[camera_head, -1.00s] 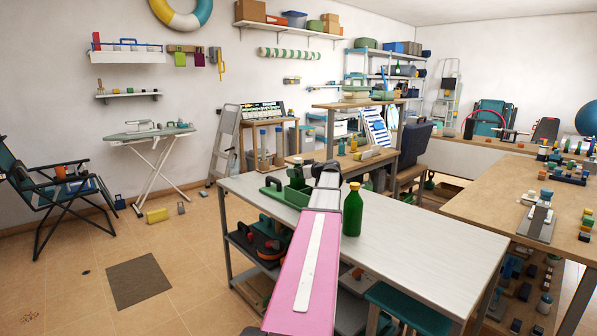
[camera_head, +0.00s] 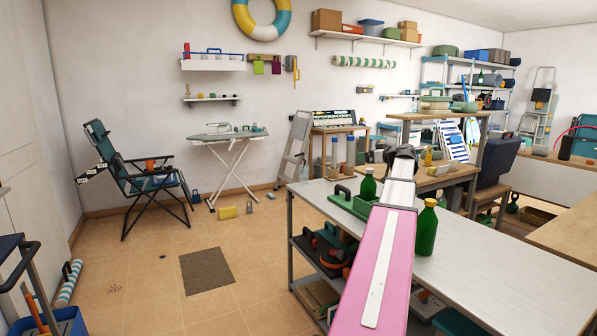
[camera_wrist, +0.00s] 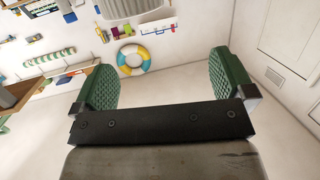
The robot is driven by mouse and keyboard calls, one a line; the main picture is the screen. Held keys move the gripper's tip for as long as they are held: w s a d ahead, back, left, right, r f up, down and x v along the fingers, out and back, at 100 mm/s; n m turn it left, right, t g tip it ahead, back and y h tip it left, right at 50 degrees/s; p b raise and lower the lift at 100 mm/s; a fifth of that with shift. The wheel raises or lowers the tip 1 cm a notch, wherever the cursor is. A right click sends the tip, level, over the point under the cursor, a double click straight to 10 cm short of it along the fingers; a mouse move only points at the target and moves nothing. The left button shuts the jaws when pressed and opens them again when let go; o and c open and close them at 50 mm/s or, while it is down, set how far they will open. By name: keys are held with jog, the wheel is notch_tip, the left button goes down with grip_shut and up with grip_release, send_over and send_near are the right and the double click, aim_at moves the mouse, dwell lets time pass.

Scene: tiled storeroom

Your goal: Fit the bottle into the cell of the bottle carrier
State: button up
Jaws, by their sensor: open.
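A dark green bottle (camera_head: 427,231) with a yellow cap stands upright on the white table (camera_head: 470,255), just right of my arm in the head view. The green bottle carrier (camera_head: 346,203) is on the table left of my arm, with a dark handle. A second green bottle (camera_head: 368,188) shows at the carrier's right end; I cannot tell whether it is inside or behind it. My gripper (camera_wrist: 157,78) is open and empty in the wrist view, its green ridged pads wide apart. Neither bottle nor carrier shows there. In the head view my arm largely hides the gripper.
The table's lower shelf holds dark tools (camera_head: 325,250). A raised wooden shelf (camera_head: 435,113) and a dark chair (camera_head: 497,160) stand behind the table. The tabletop right of the near bottle is clear. Open floor with a dark mat (camera_head: 207,271) lies to the left.

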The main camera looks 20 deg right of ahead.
jog(key=w+a+f+m+h, duration=0.1)
jog(key=w+a+f, duration=0.1)
jog(key=a, duration=0.7)
jog(key=w+a+f+m+h, duration=0.1)
jog(key=w+a+f, duration=0.1)
jog(key=w+a, duration=0.3)
jog(key=w+a+f+h, duration=0.1)
jog(key=w+a, duration=0.3)
jog(key=a, duration=0.9)
jog(key=shift+w+a+f+m+t+h, duration=0.2)
jog(key=shift+w+f+m+t+h, duration=0.15)
jog(key=shift+f, duration=0.2)
jog(key=shift+s+f, duration=0.1)
